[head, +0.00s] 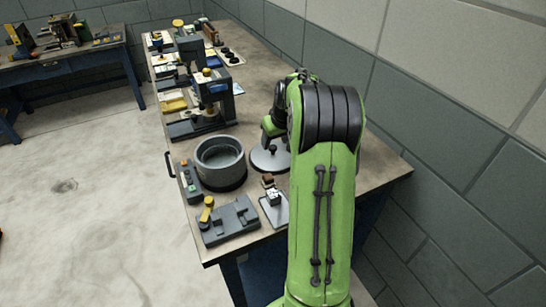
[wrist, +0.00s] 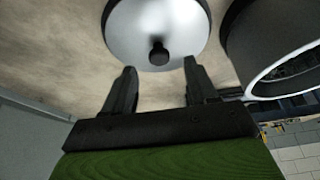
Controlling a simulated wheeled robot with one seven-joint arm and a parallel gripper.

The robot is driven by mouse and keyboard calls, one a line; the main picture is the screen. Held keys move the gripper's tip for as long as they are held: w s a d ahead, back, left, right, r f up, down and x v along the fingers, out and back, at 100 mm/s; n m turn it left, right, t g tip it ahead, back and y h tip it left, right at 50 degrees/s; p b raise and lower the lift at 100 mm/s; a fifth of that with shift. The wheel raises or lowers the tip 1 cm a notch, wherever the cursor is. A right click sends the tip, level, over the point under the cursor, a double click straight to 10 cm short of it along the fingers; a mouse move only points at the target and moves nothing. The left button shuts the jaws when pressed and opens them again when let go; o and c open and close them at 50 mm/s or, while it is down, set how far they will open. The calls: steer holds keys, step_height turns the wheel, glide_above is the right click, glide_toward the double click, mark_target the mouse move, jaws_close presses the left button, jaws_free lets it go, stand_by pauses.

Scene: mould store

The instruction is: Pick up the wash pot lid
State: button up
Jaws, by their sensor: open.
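The wash pot lid (head: 263,160) is a round grey metal disc with a dark knob on top. It lies on the bench just right of the grey round wash pot (head: 221,184), apart from it, and my arm hides its right part in the head view. In the wrist view the lid (wrist: 180,25) is at the top, with its black knob (wrist: 159,54) ahead of my fingers. The pot (wrist: 250,40) shows at the right edge. My gripper (wrist: 158,80) is open and empty, its two fingers apart with the knob just beyond the gap between them.
On the bench (head: 240,232), a grey fixture with a yellow knob (head: 228,220) and a small plate with a part (head: 273,207) stand in front of the pot. A dark press (head: 212,95) stands behind it. A grey block wall (head: 440,110) bounds the right side.

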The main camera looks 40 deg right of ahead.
mark_target(273, 147)
steer(key=x, duration=0.4)
steer(key=shift+b, duration=0.35)
steer(key=shift+s+r, duration=0.1)
steer(key=shift+r, duration=0.05)
steer(key=shift+c, duration=0.6)
jaws_close()
steer(key=shift+r, duration=0.1)
